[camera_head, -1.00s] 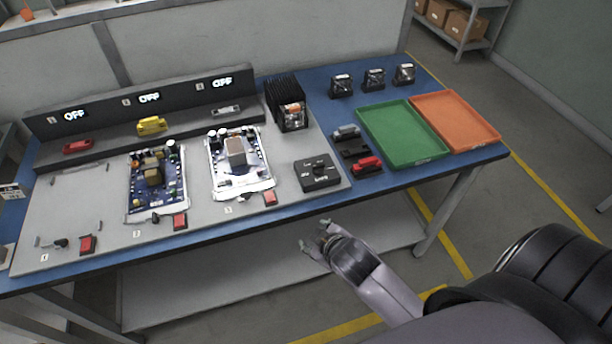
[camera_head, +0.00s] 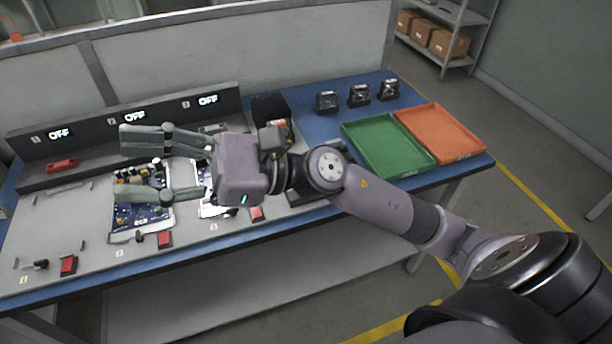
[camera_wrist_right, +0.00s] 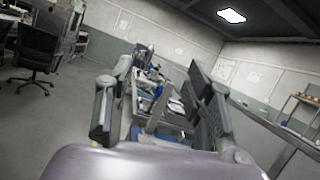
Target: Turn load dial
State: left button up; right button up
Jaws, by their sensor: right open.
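My right gripper (camera_head: 122,167) is open, its two fingers pointing left above the grey bench panel (camera_head: 62,222), near a blue circuit board (camera_head: 150,214). No object shows between the fingers. In the right wrist view the open gripper (camera_wrist_right: 158,80) faces along the bench. A dial marked as the load dial is not clear to see. My right arm covers most of the black box with a knob at the panel's right end. Small dark knobs (camera_head: 41,264) (camera_head: 138,238) sit beside red switches (camera_head: 68,265) (camera_head: 165,240) at the front edge. My left gripper is out of view.
Three displays reading OFF (camera_head: 60,134) line the back rail. A black finned block (camera_head: 270,105) stands behind my arm. A green tray (camera_head: 385,150) and an orange tray (camera_head: 440,130) lie right, with three small black units (camera_head: 358,96) behind them.

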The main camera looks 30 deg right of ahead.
jog(key=d+f+n+g+h, duration=0.4)
jog(key=d+f+n+h, duration=0.1)
jog(key=f+n+h, duration=0.7)
jog(key=w+d+n+t+h, duration=0.1)
jog(key=w+d+h, duration=0.15)
jog(key=d, duration=0.55)
jog(key=w+d+f+n+t+h, duration=0.15)
jog(key=d+h, duration=0.25)
jog(key=d, duration=0.4)
jog(key=w+d+n+h, duration=0.1)
jog(key=d+n+h, duration=0.1)
jog(key=d+h, duration=0.35)
jog(key=shift+y, duration=0.9)
jog(key=x, duration=0.5)
jog(key=d+x, duration=0.1)
jog(key=x, duration=1.1)
jog(key=shift+d+p, duration=0.35)
jog(key=shift+c, duration=0.3)
grip_shut()
